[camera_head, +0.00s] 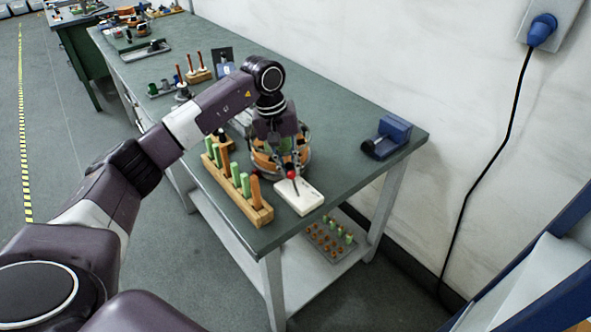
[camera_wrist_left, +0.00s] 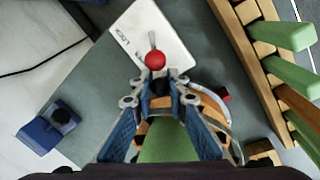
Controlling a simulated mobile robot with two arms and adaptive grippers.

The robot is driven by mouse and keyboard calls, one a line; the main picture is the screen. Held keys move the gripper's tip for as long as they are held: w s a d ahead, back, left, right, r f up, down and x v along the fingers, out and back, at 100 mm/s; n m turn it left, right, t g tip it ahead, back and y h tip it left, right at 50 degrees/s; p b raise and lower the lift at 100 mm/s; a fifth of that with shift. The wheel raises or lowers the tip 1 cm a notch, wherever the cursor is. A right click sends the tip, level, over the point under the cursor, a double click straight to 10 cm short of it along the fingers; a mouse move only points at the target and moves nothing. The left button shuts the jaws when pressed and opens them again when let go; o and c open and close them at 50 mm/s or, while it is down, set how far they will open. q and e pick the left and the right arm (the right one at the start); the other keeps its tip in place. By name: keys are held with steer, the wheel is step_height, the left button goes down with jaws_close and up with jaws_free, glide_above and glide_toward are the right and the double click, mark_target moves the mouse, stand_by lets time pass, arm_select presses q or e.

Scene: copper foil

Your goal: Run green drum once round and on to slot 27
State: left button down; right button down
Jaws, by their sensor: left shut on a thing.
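My left gripper (camera_head: 289,168) points down at the near end of the bench and is shut at a red ball knob (camera_head: 291,174). In the left wrist view its fingertips (camera_wrist_left: 160,84) meet right at the red knob (camera_wrist_left: 155,60), which has a thin metal stem. Behind and under the fingers is a round drum (camera_head: 261,161) with orange and green parts and a metal rim, mostly hidden. A green face of it (camera_wrist_left: 165,146) shows between the fingers. No slot number is readable. My right gripper is out of view.
A wooden rack (camera_head: 262,217) with several green and orange pegs stands along the bench's front edge. A blue device (camera_head: 387,137) sits at the right end. A peg tray (camera_head: 331,236) lies on the lower shelf. Bench top between drum and blue device is clear.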

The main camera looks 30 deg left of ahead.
arm_select(q)
steer(key=shift+r, duration=0.1)
steer(key=c, duration=1.9)
jaws_free()
steer(key=r, duration=0.4)
steer(key=s+a+r, duration=0.1)
steer(key=r, duration=0.3)
steer(key=a+r, duration=0.1)
steer(key=r, duration=0.2)
steer(key=shift+s+r, duration=0.15)
steer(key=shift+r, duration=0.25)
